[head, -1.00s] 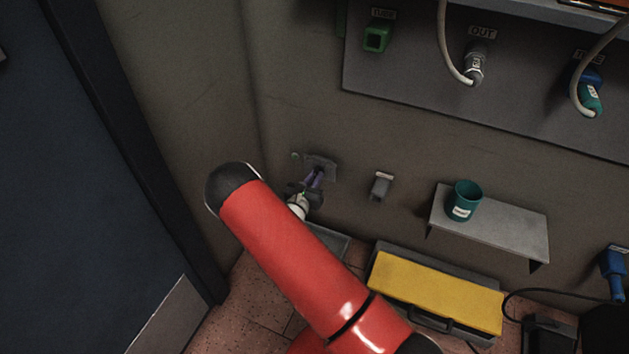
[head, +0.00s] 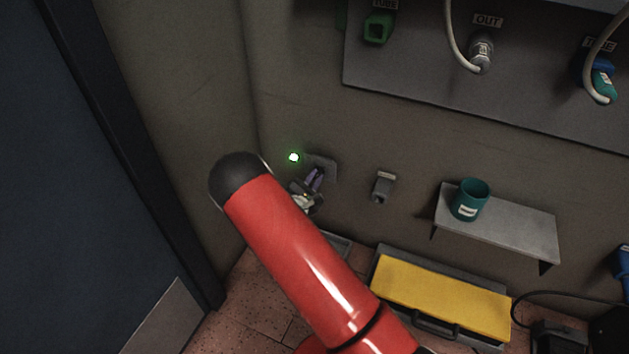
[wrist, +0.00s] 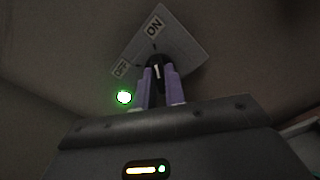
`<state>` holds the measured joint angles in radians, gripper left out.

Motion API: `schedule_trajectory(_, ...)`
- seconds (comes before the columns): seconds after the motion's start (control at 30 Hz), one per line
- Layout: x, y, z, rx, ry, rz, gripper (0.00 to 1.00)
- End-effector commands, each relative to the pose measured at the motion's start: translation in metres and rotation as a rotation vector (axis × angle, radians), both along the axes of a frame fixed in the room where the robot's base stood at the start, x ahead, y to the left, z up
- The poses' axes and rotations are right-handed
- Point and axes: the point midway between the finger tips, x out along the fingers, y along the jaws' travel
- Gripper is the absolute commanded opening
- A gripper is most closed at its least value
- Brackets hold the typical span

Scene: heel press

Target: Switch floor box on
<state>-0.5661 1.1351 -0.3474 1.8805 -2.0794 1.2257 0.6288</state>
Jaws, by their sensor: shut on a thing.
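The floor box switch is a grey plate (wrist: 188,40) low on the wall, with ON and OFF labels in the wrist view. Its dark knob (wrist: 157,66) has a white pointer mark and sits between my fingers. In the head view the plate (head: 328,168) is partly hidden by my gripper. A lamp (wrist: 124,97) beside the plate glows green; it also shows in the head view (head: 294,157). My gripper (wrist: 160,75), with purple fingers, is shut on the knob. In the head view my gripper (head: 315,178) is at the plate.
A small grey wall fitting (head: 382,187) is right of the plate. A shelf (head: 510,232) holds a teal cup (head: 471,200). A yellow-topped box (head: 440,296) stands on the floor below. A panel (head: 400,72) with plugs and cables hangs above. A dark door (head: 60,180) is at left.

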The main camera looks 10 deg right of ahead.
Motion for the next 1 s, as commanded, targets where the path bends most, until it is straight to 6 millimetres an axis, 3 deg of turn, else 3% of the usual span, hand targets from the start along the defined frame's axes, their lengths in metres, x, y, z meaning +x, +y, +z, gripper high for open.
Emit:
schedule_trajectory(0.53,-0.0006,0.0007,-0.0017,0.022,-0.011,0.001,0.00)
schedule_trajectory(0.57,-0.0007,0.0007,-0.0017,0.022,-0.011,0.001,0.14)
schedule_trajectory(0.7,-0.0005,0.0005,-0.0012,0.021,-0.012,0.001,0.33)
schedule_trajectory(1.0,-0.0012,0.0012,-0.0004,0.020,-0.012,0.001,0.34)
